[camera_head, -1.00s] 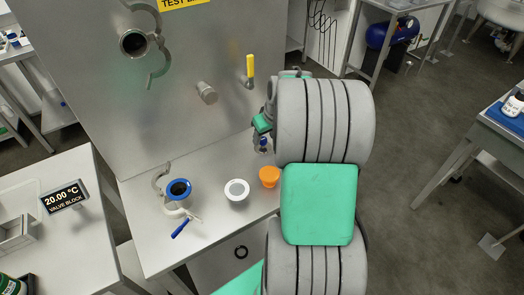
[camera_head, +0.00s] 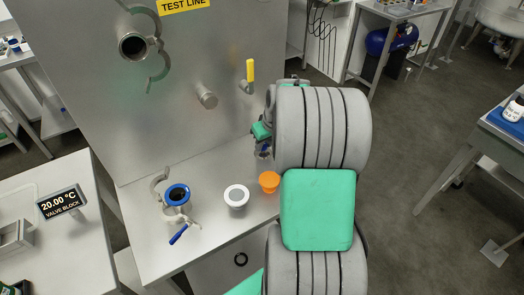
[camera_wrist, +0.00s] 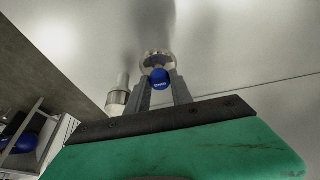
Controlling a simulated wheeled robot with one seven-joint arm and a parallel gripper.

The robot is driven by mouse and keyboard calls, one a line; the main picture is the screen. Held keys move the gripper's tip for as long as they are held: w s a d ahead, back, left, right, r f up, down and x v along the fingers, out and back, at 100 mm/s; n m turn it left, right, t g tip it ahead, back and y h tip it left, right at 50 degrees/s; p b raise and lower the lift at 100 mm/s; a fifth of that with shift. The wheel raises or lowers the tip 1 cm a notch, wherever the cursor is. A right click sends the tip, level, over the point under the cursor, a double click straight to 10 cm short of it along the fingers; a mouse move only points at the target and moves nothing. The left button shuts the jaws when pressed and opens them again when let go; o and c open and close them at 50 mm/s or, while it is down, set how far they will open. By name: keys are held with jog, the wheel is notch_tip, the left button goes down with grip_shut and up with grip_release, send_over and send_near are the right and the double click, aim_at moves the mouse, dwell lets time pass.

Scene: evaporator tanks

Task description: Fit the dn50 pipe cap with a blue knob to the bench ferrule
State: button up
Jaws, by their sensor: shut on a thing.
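The pipe cap, a shiny round metal piece (camera_wrist: 158,59) with a blue knob (camera_wrist: 160,78), is held in my gripper (camera_wrist: 161,87). The two grey fingers are shut on the knob, and the metal disc lies beyond it. In the head view my gripper (camera_head: 263,147) is above the right part of the bench, largely hidden by my arm. The bench ferrule (camera_head: 177,196) stands upright at the bench's left, with a blue ring on its top. An open clamp with a blue handle (camera_head: 179,234) is around it. My gripper is apart from the ferrule, to its right.
A white ring-shaped piece (camera_head: 236,196) and an orange cup (camera_head: 269,181) stand on the bench right of the ferrule. The steel panel (camera_head: 205,45) rises behind, with an open clamped port (camera_head: 132,46), a stub (camera_head: 207,96) and a yellow-handled valve (camera_head: 250,72).

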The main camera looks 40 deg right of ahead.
grip_shut()
jog(key=shift+r+p, duration=1.35)
jog(key=shift+r, duration=0.95)
